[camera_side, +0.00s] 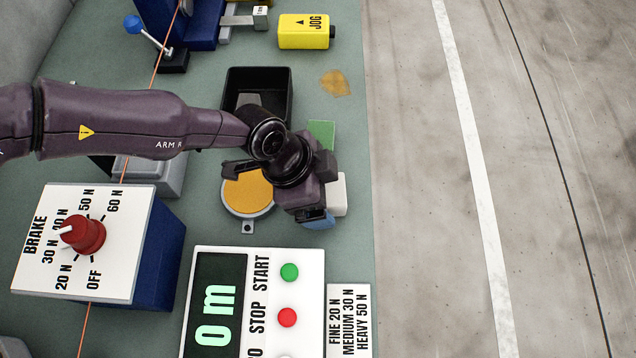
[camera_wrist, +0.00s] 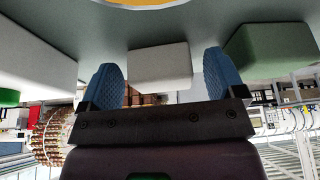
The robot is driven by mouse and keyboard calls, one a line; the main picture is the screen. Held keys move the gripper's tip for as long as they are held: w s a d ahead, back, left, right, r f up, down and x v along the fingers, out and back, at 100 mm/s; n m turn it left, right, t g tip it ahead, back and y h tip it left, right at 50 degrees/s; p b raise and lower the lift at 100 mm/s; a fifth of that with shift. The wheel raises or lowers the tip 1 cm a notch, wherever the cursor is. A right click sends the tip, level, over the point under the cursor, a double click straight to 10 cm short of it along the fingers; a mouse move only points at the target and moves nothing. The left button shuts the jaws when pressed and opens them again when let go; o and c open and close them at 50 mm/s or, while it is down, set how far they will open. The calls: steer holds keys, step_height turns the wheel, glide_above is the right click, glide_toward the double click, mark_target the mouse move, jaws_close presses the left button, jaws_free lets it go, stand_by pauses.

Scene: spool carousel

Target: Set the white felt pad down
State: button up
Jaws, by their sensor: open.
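The white felt pad (camera_side: 338,194) shows in the side view as a pale block at the right of my gripper (camera_side: 322,210), partly hidden by it. In the wrist view the white pad (camera_wrist: 160,62) lies between the two blue fingertips of my gripper (camera_wrist: 163,80). The jaws are open, with a visible gap between the pad and the right finger and a narrower one at the left. The pad appears to rest on the green-grey bench; its contact with the bench is hard to make out.
A green block (camera_side: 321,134) lies behind the gripper. A round orange-topped plate (camera_side: 248,192) is at its left. A black open bin (camera_side: 287,96) stands farther back. The white control panel (camera_side: 256,320) is in front. The bench edge is close at the right.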

steer(key=v, duration=1.3)
steer(key=shift+w, duration=0.4)
steer(key=shift+a, duration=0.1)
steer(key=w+a+r+n+t+y, duration=0.15)
steer(key=a+r+n, duration=0.25)
steer(key=a+r, duration=0.6)
steer(key=a+r+n+t+y, duration=0.1)
steer(key=a+r+n+t, duration=0.15)
steer(key=a+r, duration=0.85)
steer(key=s+a+r+n+y, duration=0.1)
steer(key=s+a+n, duration=0.4)
steer(key=a, duration=0.8)
steer(key=shift+s+a+r, duration=0.35)
steer(key=shift+s+r, duration=0.2)
steer(key=shift+s, duration=0.6)
steer(key=shift+o, duration=0.5)
steer(key=s+a+n+t+y, duration=0.1)
steer(key=s+a+n, duration=0.4)
steer(key=s+a, duration=0.2)
steer(key=s+f, duration=0.1)
steer(key=s, duration=0.1)
steer(key=shift+s+a+n, duration=0.25)
steer(key=shift+s+n, duration=0.1)
steer(key=shift+s, duration=0.05)
steer(key=shift+d, duration=0.1)
